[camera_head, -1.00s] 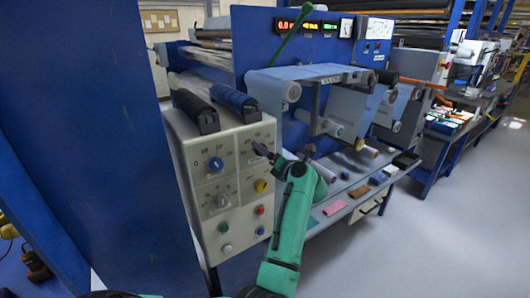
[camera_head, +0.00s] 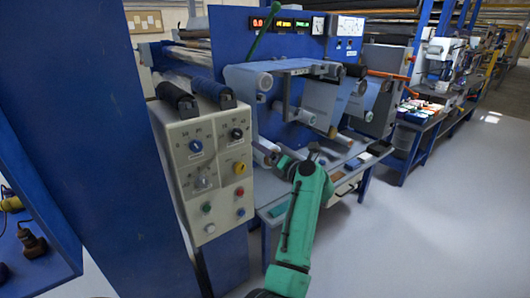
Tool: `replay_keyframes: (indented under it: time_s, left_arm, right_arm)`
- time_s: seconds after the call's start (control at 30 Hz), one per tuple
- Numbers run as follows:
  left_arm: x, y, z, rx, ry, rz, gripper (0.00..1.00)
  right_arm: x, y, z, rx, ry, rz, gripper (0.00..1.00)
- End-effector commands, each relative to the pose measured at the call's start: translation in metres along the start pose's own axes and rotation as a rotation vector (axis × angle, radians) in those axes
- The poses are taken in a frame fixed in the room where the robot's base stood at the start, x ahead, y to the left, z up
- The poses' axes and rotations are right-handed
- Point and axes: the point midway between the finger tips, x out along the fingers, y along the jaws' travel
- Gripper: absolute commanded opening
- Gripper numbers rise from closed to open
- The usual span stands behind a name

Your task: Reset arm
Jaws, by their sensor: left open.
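My left arm (camera_head: 305,215), green with dark joints, reaches up from the bottom of the head view. My left gripper (camera_head: 266,152), small and dark, is at its far end, pointing left. It shows just right of the control box, in front of the film machine's lower part. It is open, and I see nothing held in it; its fingertips are small and hard to make out. My right gripper is not in view.
The pale control box (camera_head: 212,165) with knobs and coloured buttons stands left of my gripper. The film rollers (camera_head: 252,78) are above it. A shelf with small blocks (camera_head: 378,147) lies to the right. Blue panels (camera_head: 95,130) fill the left. The grey floor (camera_head: 430,220) at right is clear.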

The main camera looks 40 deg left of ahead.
Motion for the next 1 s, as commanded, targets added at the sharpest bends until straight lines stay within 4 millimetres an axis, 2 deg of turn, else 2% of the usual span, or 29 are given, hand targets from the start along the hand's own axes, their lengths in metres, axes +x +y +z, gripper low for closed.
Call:
replay_keyframes:
  time_s: [0.13,0.3,0.37,0.47,0.57,0.6,0.67,0.7,0.77,0.8,0.87,0.9,0.97,1.0]
  left_arm:
    - [0.0,0.0,0.0,0.0,0.0,0.0,0.81]
    - [0.0,-0.001,0.0,0.004,-0.003,0.0,0.81]
    - [-0.001,-0.009,-0.003,0.058,-0.038,0.01,0.81]
    - [-0.011,-0.051,-0.018,0.341,-0.238,0.053,0.81]
    - [-0.039,-0.121,-0.051,0.727,-0.533,0.06,0.81]
    - [-0.054,-0.15,-0.071,0.872,-0.649,0.047,0.81]
    - [-0.077,-0.189,-0.107,1.065,-0.809,0.016,0.81]
    - [-0.092,-0.211,-0.133,1.181,-0.908,-0.01,0.81]
    - [-0.115,-0.24,-0.177,1.341,-1.047,-0.056,0.81]
    - [-0.129,-0.256,-0.209,1.442,-1.137,-0.091,0.81]
    - [-0.15,-0.275,-0.259,1.58,-1.265,-0.149,0.81]
    - [-0.163,-0.284,-0.294,1.667,-1.348,-0.189,0.81]
    - [-0.182,-0.292,-0.348,1.791,-1.471,-0.257,0.81]
    - [-0.193,-0.294,-0.384,1.87,-1.551,-0.305,0.81]
  right_arm:
    - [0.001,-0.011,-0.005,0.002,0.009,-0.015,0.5]
    - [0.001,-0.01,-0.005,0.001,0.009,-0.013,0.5]
    - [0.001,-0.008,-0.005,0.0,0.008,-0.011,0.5]
    - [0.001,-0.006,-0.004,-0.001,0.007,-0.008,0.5]
    - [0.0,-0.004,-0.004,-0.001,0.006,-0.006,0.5]
    - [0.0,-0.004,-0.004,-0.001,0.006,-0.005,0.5]
    - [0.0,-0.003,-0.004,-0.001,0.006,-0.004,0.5]
    - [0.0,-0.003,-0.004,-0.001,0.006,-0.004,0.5]
    - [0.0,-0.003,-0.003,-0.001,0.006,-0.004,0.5]
    - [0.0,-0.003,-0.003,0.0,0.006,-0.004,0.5]
    - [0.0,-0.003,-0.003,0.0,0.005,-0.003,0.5]
    - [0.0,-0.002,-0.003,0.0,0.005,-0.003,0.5]
    - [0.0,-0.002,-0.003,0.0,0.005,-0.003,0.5]
    - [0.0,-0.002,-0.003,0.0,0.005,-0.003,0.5]
